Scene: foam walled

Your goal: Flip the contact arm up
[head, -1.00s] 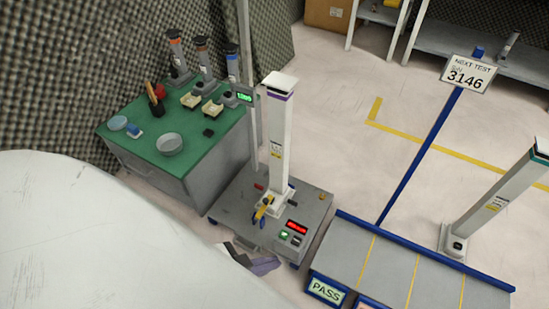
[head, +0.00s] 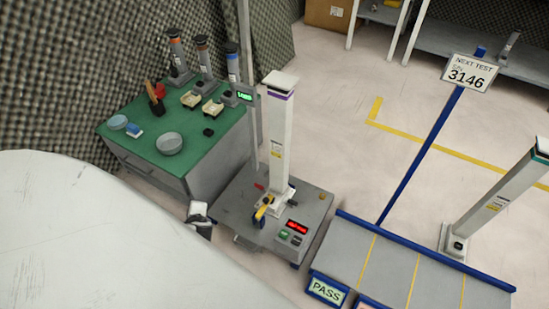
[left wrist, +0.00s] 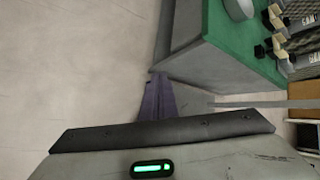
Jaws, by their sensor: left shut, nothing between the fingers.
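The contact arm (head: 263,208) is a small yellow lever at the foot of a tall white column (head: 280,140). It hangs low, with a dark blue part at its lower end. The column stands on a grey test station (head: 235,208) with a red display. My left gripper is shut and empty; its purple fingers show in the left wrist view (left wrist: 157,100), close to the corner of the green-topped bench. In the head view only a white and dark part of that arm shows, left of the station and apart from the contact arm. My right gripper is not in view.
The green-topped bench (head: 120,150) with bowls and tools stands left of the station. A post (head: 246,60) rises behind the station. A grey rack with blue edges (head: 395,268) stands at right, holding another white column (head: 495,205). Open floor lies behind the rack.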

